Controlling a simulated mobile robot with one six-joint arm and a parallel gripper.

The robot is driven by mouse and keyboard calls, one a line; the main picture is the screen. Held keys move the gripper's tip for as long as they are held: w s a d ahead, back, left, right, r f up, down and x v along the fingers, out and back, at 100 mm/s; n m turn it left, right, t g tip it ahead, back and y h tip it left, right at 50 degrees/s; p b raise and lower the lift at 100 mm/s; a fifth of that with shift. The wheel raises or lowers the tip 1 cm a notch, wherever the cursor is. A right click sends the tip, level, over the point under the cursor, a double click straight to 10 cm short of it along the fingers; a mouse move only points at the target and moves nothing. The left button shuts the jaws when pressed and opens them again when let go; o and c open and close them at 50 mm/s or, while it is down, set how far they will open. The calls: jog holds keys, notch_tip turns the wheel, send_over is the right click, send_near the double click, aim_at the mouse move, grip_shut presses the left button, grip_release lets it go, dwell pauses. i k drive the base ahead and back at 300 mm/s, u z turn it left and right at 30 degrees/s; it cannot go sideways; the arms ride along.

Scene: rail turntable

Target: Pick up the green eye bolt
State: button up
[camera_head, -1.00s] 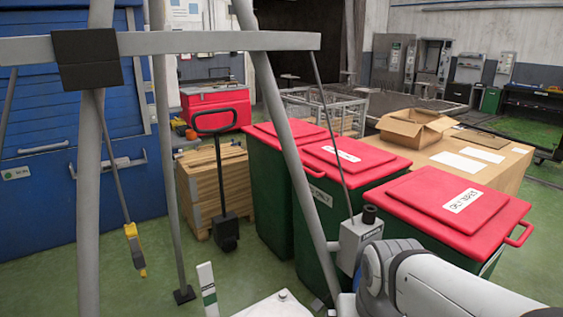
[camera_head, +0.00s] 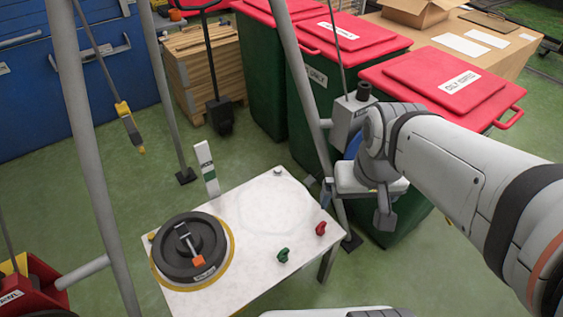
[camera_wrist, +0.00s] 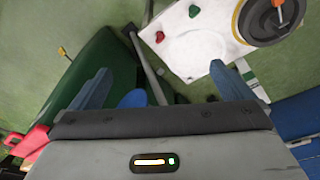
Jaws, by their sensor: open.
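The small green eye bolt (camera_head: 283,254) lies on the white tabletop (camera_head: 262,212), near its front edge. It also shows at the top edge of the wrist view (camera_wrist: 194,11). A similar red eye bolt (camera_head: 320,228) lies to its right and a little farther back; the wrist view shows it too (camera_wrist: 160,36). My gripper (camera_head: 384,212) is open and empty, to the right of the table and apart from both bolts. In the wrist view, its two blue fingers (camera_wrist: 165,86) are spread wide.
A black turntable (camera_head: 189,247) with a metal clamp and orange block sits on the table's left. Grey frame poles (camera_head: 300,90) stand close around the table. Red-lidded green bins (camera_head: 440,90) stand behind my arm. The tabletop's middle is clear.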

aim_at(283, 257)
jog(key=z, duration=0.05)
jog(key=k, duration=1.45)
jog(key=u, duration=0.95)
jog(key=i, duration=1.05)
jog(key=u, duration=0.05)
